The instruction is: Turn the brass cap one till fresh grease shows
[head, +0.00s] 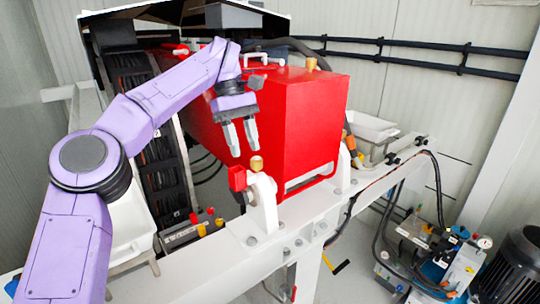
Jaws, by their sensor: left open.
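A small brass cap (256,164) sits upright on top of a white bracket (263,192) in front of the red pump housing (305,125). Another brass cap (311,64) stands on top of the housing, and a brass-coloured piece (350,142) shows at its right side. My left gripper (242,150) hangs with its fingers pointing down, just above and left of the bracket's cap. Its two grey fingers are apart, with nothing visible between them. It does not appear to touch the cap. No grease can be made out. My right gripper is not in view.
A red block (237,178) stands beside the bracket's cap, on its left. A white beam (300,232) runs under the housing. A dark cable chain (160,160) stands at left. Hoses and a hydraulic unit (430,255) are at lower right. Black pipes (420,62) cross the back wall.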

